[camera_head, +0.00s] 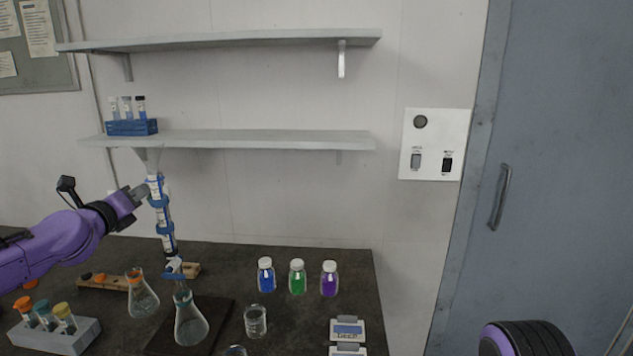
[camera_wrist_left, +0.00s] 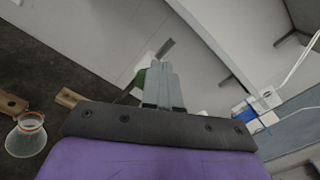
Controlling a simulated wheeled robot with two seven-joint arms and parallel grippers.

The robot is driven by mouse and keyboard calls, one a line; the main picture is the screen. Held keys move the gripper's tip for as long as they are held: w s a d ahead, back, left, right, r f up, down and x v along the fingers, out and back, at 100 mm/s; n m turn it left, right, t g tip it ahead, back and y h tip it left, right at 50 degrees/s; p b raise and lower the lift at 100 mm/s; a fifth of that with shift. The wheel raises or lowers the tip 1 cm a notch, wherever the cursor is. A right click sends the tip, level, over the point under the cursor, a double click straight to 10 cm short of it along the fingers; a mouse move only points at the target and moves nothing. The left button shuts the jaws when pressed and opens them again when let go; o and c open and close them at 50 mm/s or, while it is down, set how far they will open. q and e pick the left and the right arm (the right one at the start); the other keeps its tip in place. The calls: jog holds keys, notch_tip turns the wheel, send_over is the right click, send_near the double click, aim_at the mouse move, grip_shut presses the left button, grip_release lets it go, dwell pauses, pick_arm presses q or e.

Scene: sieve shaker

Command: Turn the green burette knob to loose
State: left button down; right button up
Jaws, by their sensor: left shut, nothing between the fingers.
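The burette (camera_head: 162,214) is an upright column with blue bands, in front of the lower shelf at the left of the head view. My left gripper (camera_head: 142,191) is beside its upper part, on the left side. In the left wrist view the left gripper (camera_wrist_left: 160,68) has its two fingers together with nothing between them. A small green part (camera_wrist_left: 139,79), perhaps the knob, shows just left of the fingers and is partly hidden by them. I cannot tell whether they touch. The green knob does not show in the head view.
A flask (camera_head: 190,325) stands below and right of the burette. Another flask (camera_head: 141,297), a beaker (camera_head: 255,321) and a tube rack (camera_head: 55,336) share the dark bench. A blue bottle (camera_head: 266,275), a green bottle (camera_head: 297,277) and a purple bottle (camera_head: 329,279) stand further right.

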pick_arm(q)
jog(key=shift+w+d, duration=0.15)
jog(key=shift+w, duration=0.6)
jog(key=shift+f+b, duration=0.7)
jog(key=shift+b, duration=0.1)
dwell(0.6)
jog(key=shift+a+f+b, duration=0.25)
jog(key=shift+a+b, duration=0.3)
jog(key=shift+b, duration=0.3)
jog(key=shift+a+f, duration=0.1)
jog(key=shift+a, duration=0.1)
